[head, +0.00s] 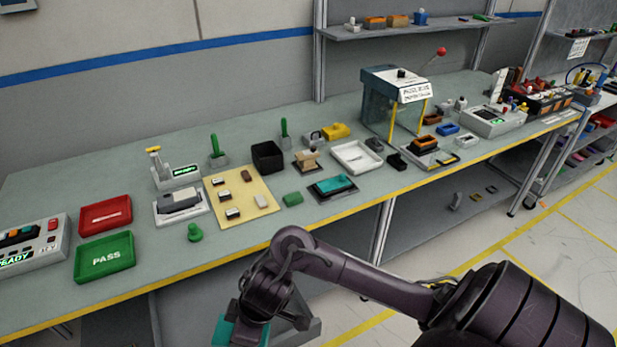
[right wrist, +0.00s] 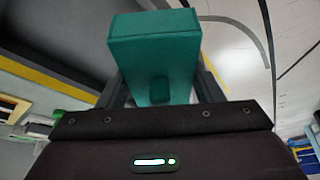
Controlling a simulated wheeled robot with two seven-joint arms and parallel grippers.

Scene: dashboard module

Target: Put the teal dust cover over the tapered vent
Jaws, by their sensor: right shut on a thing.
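The teal dust cover (right wrist: 155,60) is a box-like block with a small tab on its near face. It sits between the two fingers of my right gripper (right wrist: 160,95), which is shut on it. In the head view part of the dust cover (head: 223,331) shows at the bottom, beside my right gripper (head: 240,318), in front of the bench's front edge. I cannot tell for sure which thing is the tapered vent. A tan block on a dark base (head: 306,160) and a teal-topped dark unit (head: 333,187) stand mid-bench. My left gripper is not in view.
The long bench (head: 60,295) has a yellow front edge. A green PASS tray (head: 104,258), a red tray (head: 106,215), a black bin (head: 268,157), a white tray (head: 357,157) and a clear-sided press (head: 394,100) stand on it. Bare bench lies along the front left.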

